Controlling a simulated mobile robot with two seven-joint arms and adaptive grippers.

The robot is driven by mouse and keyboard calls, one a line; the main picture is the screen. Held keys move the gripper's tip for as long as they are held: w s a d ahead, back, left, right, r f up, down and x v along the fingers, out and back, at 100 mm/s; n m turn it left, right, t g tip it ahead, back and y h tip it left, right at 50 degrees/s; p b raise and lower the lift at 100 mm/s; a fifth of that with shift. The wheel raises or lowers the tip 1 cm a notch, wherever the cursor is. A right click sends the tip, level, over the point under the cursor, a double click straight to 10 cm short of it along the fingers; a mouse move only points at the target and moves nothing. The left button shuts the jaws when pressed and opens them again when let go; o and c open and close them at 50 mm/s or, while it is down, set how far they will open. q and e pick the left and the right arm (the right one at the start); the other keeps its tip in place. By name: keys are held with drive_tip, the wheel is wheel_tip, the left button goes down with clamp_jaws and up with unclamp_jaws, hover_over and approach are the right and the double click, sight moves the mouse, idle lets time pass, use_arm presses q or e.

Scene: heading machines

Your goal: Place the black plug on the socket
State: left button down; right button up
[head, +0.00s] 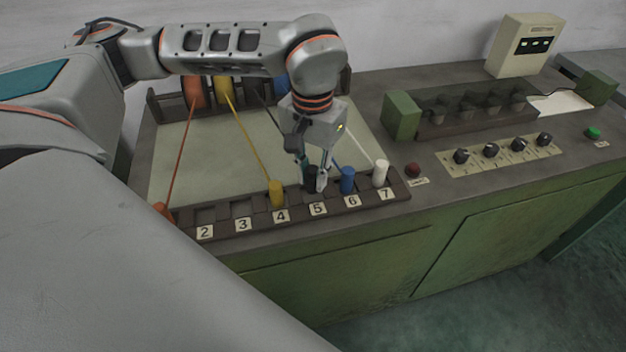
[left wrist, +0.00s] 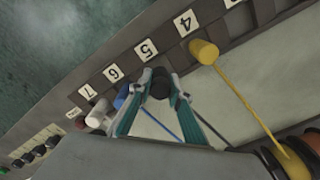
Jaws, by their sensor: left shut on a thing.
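The black plug (left wrist: 160,84) is between the two teal-backed fingers of my left gripper (left wrist: 162,76), which is shut on it. In the head view my left gripper (head: 316,182) points down over the row of numbered sockets (head: 243,224), at the slot above label 5. The plug (head: 311,179) is largely covered by the fingers there. It stands at slot 5, but I cannot tell whether it is fully seated. A dark cord (left wrist: 208,122) runs near the gripper. My right gripper is not in view.
A yellow plug (head: 276,194) stands at slot 4, with its cord running back to a spool. A blue plug (head: 347,180) and a white plug (head: 381,173) stand close by at 6 and 7. Slots 2 and 3 look empty. An orange plug (head: 161,209) is at the left end.

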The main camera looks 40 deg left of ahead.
sight(312, 169)
use_arm(q)
drive_tip(key=shift+f, duration=1)
drive_tip(key=shift+f, duration=0.15)
drive_tip(key=c, duration=1.9)
unclamp_jaws()
drive_tip(key=shift+r, duration=0.2)
wheel_tip(312, 169, up, 11)
drive_tip(key=shift+r+p, duration=0.1)
drive_tip(key=shift+p, duration=0.5)
drive_tip(key=shift+r, duration=0.4)
